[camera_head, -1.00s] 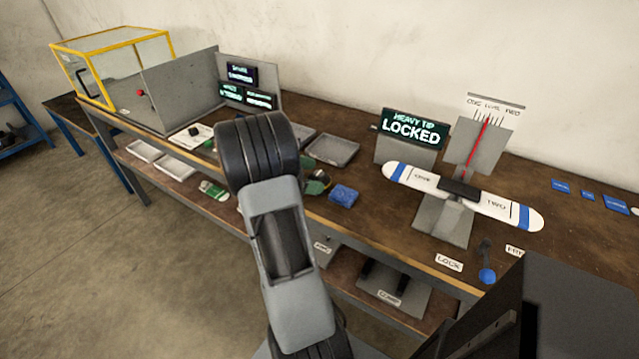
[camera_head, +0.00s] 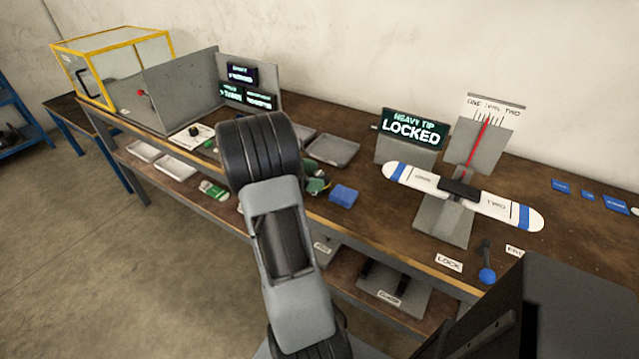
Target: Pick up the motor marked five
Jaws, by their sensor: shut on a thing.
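My arm (camera_head: 287,255) rises in the middle of the view, and its thick black joint hides the part of the bench behind it. My gripper is not visible; it is hidden behind the arm. I cannot make out a motor marked five. A small dark round thing (camera_head: 194,131) sits on a white sheet (camera_head: 183,139) left of the arm. Green and dark parts (camera_head: 317,184) show just right of the black joint, but I cannot tell what they are.
A blue block (camera_head: 343,194) and a grey tray (camera_head: 333,149) are right of the arm. Farther right stand a propeller balance (camera_head: 408,178) and a sign (camera_head: 413,128) reading "HEAVY TIP LOCKED". A yellow-framed case (camera_head: 110,62) and grey panels (camera_head: 180,88) stand at the left.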

